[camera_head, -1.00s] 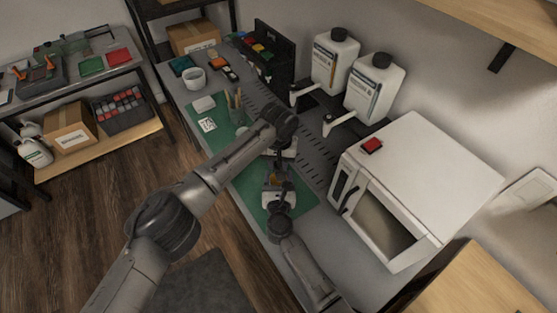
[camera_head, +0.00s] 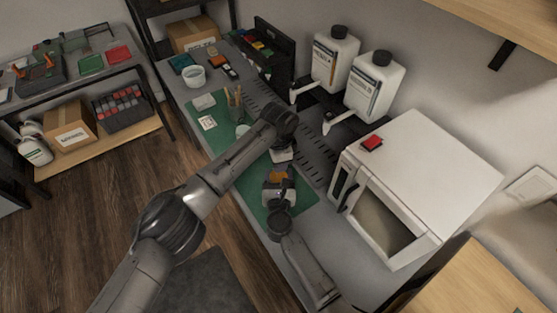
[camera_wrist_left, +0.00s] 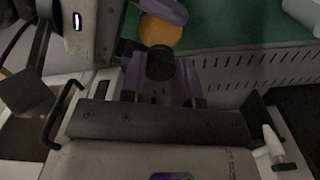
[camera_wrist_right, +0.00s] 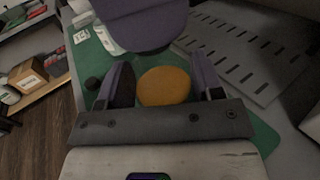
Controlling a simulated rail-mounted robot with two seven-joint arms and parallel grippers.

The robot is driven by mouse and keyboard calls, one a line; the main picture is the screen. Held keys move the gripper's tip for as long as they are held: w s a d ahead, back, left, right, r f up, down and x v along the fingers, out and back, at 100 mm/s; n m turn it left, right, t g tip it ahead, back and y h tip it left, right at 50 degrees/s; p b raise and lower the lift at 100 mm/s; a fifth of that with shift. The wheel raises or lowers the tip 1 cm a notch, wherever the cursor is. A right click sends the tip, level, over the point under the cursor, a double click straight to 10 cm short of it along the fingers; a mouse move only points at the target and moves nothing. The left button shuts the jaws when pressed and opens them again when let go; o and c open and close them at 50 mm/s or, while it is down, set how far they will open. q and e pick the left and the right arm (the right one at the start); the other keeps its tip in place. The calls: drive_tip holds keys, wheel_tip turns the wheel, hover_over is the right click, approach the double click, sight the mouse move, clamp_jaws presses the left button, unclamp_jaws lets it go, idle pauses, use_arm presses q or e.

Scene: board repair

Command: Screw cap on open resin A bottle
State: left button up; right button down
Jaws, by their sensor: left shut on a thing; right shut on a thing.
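My left gripper (camera_head: 283,156) comes in over the green mat from above. In the left wrist view it (camera_wrist_left: 160,88) is shut on a small dark cap (camera_wrist_left: 160,64). My right gripper (camera_head: 278,180) is close below it. In the right wrist view its fingers (camera_wrist_right: 166,88) are shut on the orange resin bottle (camera_wrist_right: 165,86). The bottle also shows in the left wrist view (camera_wrist_left: 160,32), just beyond the cap. I cannot tell whether cap and bottle touch. A purple gripper part covers the top of the right wrist view.
A white oven-like box (camera_head: 420,165) with a red item on top stands at right. Two white pump bottles (camera_head: 333,60) stand at the back. A white mug (camera_head: 194,77) and a brush cup (camera_head: 236,115) are at left.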

use_arm(q)
drive_tip(key=m, duration=2.1)
drive_tip(key=shift+m, duration=0.3)
drive_tip(key=m, duration=0.4)
drive_tip(key=shift+d+r+m, duration=0.1)
drive_tip(key=shift+m, duration=1.5)
drive_tip(key=o, duration=0.9)
